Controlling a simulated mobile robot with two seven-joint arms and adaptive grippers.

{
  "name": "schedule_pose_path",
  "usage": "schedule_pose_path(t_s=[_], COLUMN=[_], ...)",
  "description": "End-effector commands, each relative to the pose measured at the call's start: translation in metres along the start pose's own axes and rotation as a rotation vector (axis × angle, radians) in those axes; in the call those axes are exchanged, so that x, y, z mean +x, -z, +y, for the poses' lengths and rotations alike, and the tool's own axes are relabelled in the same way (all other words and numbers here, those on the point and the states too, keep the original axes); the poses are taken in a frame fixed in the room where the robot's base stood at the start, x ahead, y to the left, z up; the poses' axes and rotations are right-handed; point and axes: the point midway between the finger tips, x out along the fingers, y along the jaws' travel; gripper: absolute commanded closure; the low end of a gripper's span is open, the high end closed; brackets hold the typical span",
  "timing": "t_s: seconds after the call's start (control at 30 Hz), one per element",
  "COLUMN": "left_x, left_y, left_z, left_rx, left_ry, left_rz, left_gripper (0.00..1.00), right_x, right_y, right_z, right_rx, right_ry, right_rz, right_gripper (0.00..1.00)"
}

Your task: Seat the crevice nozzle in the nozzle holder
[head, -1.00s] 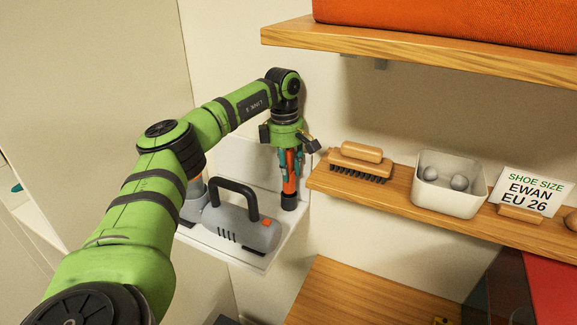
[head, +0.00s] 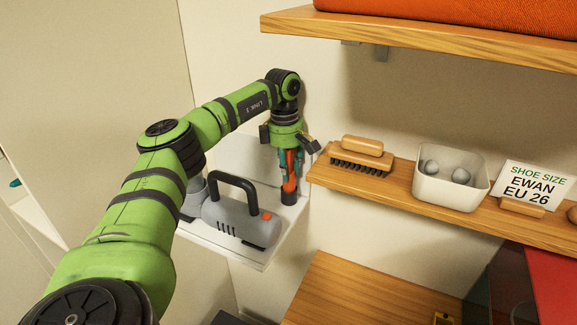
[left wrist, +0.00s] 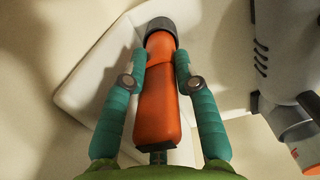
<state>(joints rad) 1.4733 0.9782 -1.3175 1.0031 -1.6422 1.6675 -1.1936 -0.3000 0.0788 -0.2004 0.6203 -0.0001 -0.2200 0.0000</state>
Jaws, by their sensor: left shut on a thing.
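My left gripper (head: 289,160) is shut on the orange crevice nozzle (head: 290,183), which points down, roughly upright, over the right back part of the white wall shelf (head: 240,262). In the left wrist view the teal fingers (left wrist: 155,85) lie on either side of the orange nozzle (left wrist: 160,95). A dark round piece (head: 289,198) surrounds the nozzle's lower end, also in the left wrist view (left wrist: 161,27). I cannot tell whether it is the nozzle holder or the nozzle's own collar. My right gripper is not in view.
A grey handheld vacuum (head: 237,222) with a black handle stands on the white shelf, left of the nozzle. To the right, a wooden shelf (head: 395,198) carries a brush (head: 361,155), a white bin (head: 450,190) and a size card (head: 535,188). Another wooden shelf (head: 420,42) hangs above.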

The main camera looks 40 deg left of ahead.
Motion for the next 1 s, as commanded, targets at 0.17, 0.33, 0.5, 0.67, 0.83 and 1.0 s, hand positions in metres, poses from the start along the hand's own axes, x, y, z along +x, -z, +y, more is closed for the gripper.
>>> schedule_pose_path(t_s=[0.17, 0.33, 0.5, 0.67, 0.83, 1.0], left_x=[0.005, 0.009, 0.013, 0.018, 0.016, 0.01], left_y=[0.001, 0.001, 0.001, 0.001, 0.001, 0.001], left_z=[0.0, 0.0, 0.0, 0.0, 0.0, 0.0], left_rx=[0.0, 0.0, 0.0, 0.0, 0.001, 0.001], left_ry=[0.0, 0.0, 0.0, 0.0, 0.001, 0.001], left_rz=[0.0, 0.0, 0.0, 0.001, 0.001, 0.001], left_gripper=[1.0, 1.0, 1.0, 1.0, 1.0, 1.0], right_x=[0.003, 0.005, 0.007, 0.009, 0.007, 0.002], right_y=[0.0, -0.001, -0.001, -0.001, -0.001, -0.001], right_z=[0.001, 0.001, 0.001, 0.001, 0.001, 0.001], right_rx=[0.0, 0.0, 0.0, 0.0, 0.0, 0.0], right_ry=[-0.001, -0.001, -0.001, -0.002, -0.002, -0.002], right_rz=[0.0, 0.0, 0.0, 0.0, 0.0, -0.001], right_gripper=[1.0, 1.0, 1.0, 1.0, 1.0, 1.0])
